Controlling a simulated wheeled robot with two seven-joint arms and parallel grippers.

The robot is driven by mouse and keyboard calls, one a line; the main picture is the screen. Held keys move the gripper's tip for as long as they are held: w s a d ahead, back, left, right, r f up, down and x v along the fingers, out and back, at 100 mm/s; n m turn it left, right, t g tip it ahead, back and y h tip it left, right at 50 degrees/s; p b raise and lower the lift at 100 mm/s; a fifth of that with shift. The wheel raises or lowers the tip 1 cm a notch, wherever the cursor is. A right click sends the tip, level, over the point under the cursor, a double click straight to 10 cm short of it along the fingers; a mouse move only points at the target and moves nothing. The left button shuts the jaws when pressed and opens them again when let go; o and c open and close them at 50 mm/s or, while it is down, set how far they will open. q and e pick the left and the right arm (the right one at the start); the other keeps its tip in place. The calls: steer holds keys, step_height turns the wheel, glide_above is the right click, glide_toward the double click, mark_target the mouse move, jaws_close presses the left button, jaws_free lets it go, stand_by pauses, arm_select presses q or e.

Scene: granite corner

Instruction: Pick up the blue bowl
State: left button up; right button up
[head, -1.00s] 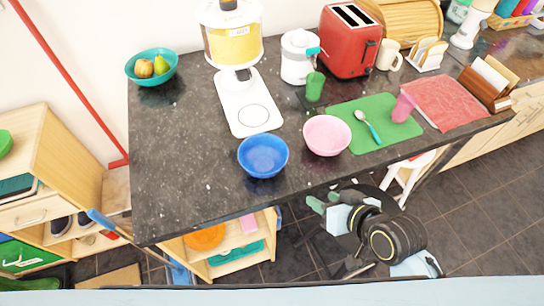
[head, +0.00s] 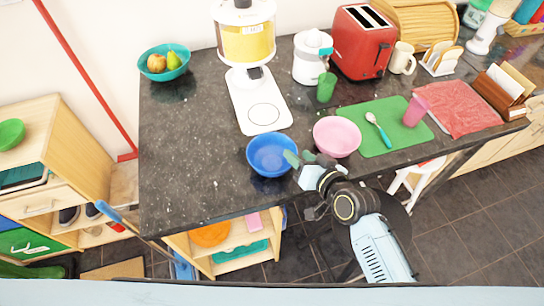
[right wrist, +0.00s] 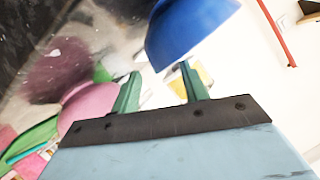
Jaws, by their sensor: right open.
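The blue bowl (head: 268,155) stands upright on the dark counter near its front edge, left of the pink bowl (head: 337,138). My right gripper (head: 299,158) is open at the blue bowl's right rim, between the two bowls. In the right wrist view the blue bowl (right wrist: 190,25) is close beyond the green fingertips, and one finger overlaps its edge. I cannot tell whether they touch. The pink bowl (right wrist: 88,108) is beside the other finger. My left gripper is not in view.
A white appliance with a yellow container (head: 248,60) stands behind the blue bowl. A green mat (head: 400,140) with a spoon and pink cup (head: 416,110) lies to the right. A teal fruit bowl (head: 164,74) is at the back left. The counter's left part is clear.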

mark_target(292, 146)
steer(key=shift+x, duration=2.6)
steer(key=shift+d+f, duration=0.1)
steer(key=shift+d, duration=0.05)
steer(key=shift+c, duration=0.3)
jaws_close()
